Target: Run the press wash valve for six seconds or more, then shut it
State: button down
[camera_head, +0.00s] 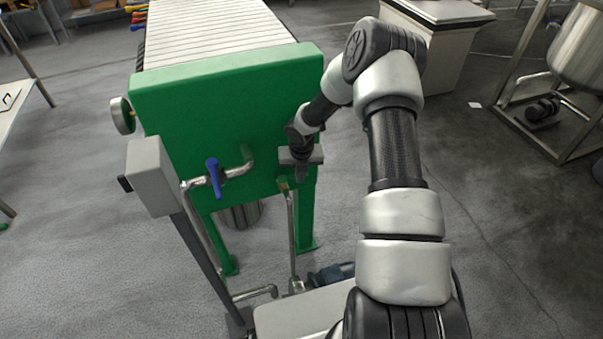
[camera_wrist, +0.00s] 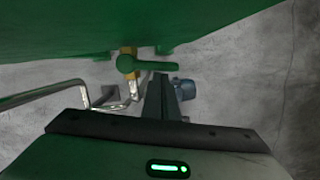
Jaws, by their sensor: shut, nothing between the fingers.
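A valve with a green lever (camera_wrist: 150,66) and a brass body (camera_wrist: 128,80) is in the wrist view, below the green press wall (camera_wrist: 90,30). Its lever points right in that view. In the head view the brass body (camera_head: 283,186) tops a thin upright pipe (camera_head: 291,225); its lever is hidden or too small to tell. My gripper (camera_wrist: 158,80) is shut and empty, its fingertips close to the lever's right part; I cannot tell whether they touch. My gripper (camera_head: 301,174) also shows in the head view, beside the press. A second valve has a blue handle (camera_head: 213,174), standing upright in the picture.
The green press (camera_head: 200,110) fills the middle. A grey box (camera_head: 150,175) on a post stands left of the blue-handled valve. Pipes and a blue motor (camera_head: 332,273) lie low by the press. Clear floor (camera_head: 490,230) is at the right.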

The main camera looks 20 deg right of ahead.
jog(key=shift+w+d, duration=0.1)
jog(key=shift+w, duration=0.2)
jog(key=shift+w+d+p, duration=0.15)
jog(key=shift+w+p, duration=0.05)
jog(key=shift+p, duration=0.15)
dwell(0.3)
